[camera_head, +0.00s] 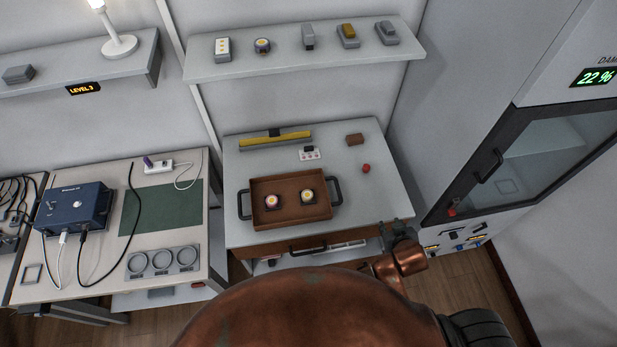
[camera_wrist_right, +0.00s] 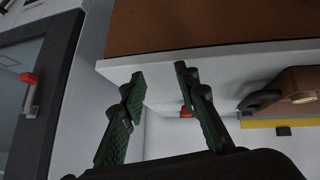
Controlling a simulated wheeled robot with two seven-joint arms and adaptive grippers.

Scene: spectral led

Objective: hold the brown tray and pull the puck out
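The brown tray (camera_head: 290,215) lies on the grey table in the head view. It has a black handle on its left side and another on its right. Two round pucks (camera_head: 272,202) (camera_head: 307,196) with pale tops sit inside it, apart from each other. My right gripper (camera_head: 402,232) is at the table's front right corner, to the right of the tray and apart from it. In the right wrist view its green fingers (camera_wrist_right: 158,73) are spread with nothing between them. The tray (camera_wrist_right: 290,80) and a puck (camera_wrist_right: 304,97) show there at the right. My left gripper is not in view.
A red knob (camera_head: 366,168) and a brown block (camera_head: 355,139) are on the table right of the tray. A yellow bar (camera_head: 275,140) and a small white block (camera_head: 309,154) lie behind it. A glass-door cabinet (camera_head: 520,160) stands to the right.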

